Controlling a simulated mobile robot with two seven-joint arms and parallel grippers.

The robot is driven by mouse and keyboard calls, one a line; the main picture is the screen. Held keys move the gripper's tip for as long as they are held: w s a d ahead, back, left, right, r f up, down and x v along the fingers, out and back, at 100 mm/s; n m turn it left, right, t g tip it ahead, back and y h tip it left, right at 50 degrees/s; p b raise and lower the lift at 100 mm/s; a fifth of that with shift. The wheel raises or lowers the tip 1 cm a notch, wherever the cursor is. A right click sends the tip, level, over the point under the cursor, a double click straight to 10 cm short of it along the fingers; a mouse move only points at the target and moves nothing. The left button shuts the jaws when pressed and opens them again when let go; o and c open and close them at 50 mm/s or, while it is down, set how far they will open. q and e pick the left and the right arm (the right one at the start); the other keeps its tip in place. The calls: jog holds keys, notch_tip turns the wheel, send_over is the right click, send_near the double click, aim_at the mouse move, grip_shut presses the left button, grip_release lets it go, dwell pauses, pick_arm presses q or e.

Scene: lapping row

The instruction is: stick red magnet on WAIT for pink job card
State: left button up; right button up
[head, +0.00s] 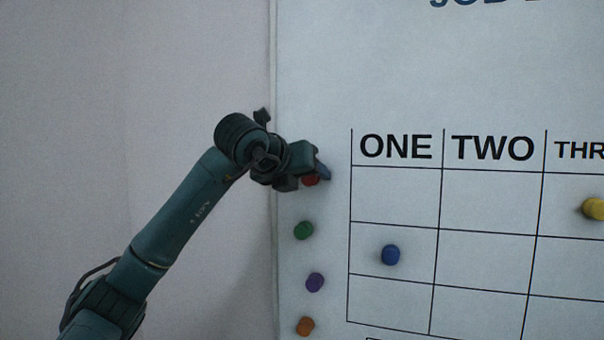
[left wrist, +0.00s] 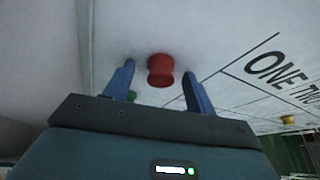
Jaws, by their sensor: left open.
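The red magnet (head: 311,181) sticks to the whiteboard near its left edge, left of the ONE column and partly hidden behind my left gripper (head: 322,171). In the left wrist view the red magnet (left wrist: 161,70) shows whole, between and slightly beyond the two blue fingertips of my left gripper (left wrist: 158,70). The fingers are apart, with a gap on each side of the magnet. No WAIT label and no pink job card show in these views. My right gripper is not in view.
The whiteboard (head: 400,80) has a grid with ONE, TWO and a cut-off third heading. Below the red magnet are green (head: 303,230), purple (head: 315,282) and orange (head: 305,326) magnets. A blue magnet (head: 391,254) and a yellow magnet (head: 594,209) sit in the grid.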

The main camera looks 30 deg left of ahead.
pick_arm(q)
jog(key=c, duration=1.1)
jog(key=shift+o, duration=0.2)
jog(key=shift+s, duration=0.2)
jog(key=shift+s+d+b, duration=0.2)
jog(key=shift+s+b, duration=0.15)
jog(key=shift+s, duration=0.3)
jog(key=shift+s+d+b, duration=0.15)
jog(key=shift+s+b, duration=0.2)
jog(key=shift+s, duration=0.3)
jog(key=b, duration=0.2)
send_near(309, 183)
jog(key=shift+s+d+f, duration=0.1)
jog(key=shift+d+f, duration=0.2)
jog(key=shift+f, duration=0.3)
jog(key=shift+s+d+f, duration=0.1)
jog(key=shift+d+f, duration=0.2)
jog(key=shift+f, duration=0.25)
